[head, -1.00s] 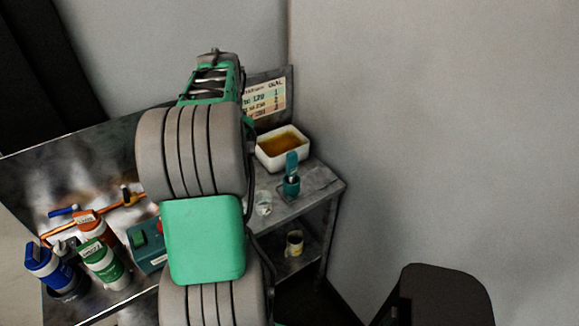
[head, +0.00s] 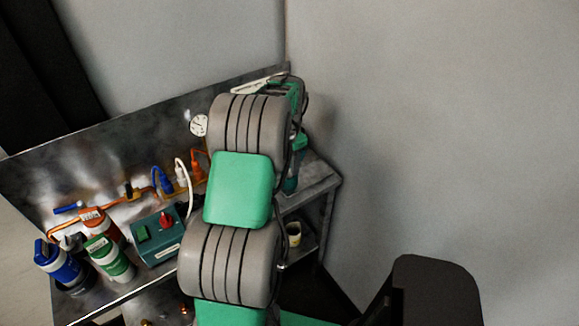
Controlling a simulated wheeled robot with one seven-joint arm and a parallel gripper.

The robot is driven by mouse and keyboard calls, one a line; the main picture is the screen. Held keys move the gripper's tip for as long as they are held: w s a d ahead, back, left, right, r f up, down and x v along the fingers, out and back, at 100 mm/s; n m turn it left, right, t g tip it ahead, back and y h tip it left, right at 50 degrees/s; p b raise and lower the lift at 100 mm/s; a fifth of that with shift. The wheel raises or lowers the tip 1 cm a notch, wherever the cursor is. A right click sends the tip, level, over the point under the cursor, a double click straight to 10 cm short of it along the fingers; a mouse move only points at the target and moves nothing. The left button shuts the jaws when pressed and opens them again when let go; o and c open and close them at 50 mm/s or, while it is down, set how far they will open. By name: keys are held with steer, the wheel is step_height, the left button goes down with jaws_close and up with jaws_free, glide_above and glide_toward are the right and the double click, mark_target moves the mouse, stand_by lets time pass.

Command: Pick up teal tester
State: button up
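A small upright teal thing (head: 290,184), which looks like the teal tester, stands near the right end of the metal bench (head: 318,186). Only a sliver of it shows past the right side of my arm; its upper part is hidden. My arm rises through the middle of the picture, and its far end is over the right back part of the bench. The fingers of my gripper are hidden behind the arm, so I cannot see how near they are to the teal thing.
A teal box with a red knob (head: 157,236) sits left of my arm. Blue (head: 57,262) and green-and-white (head: 108,257) canisters stand further left. Coloured plugs (head: 164,181) and a gauge (head: 199,125) are near the back panel. A cup (head: 294,233) is on the lower shelf. A dark chair-like shape (head: 432,292) is front right.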

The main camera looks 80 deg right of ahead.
steer(key=shift+c, duration=0.5)
jaws_close()
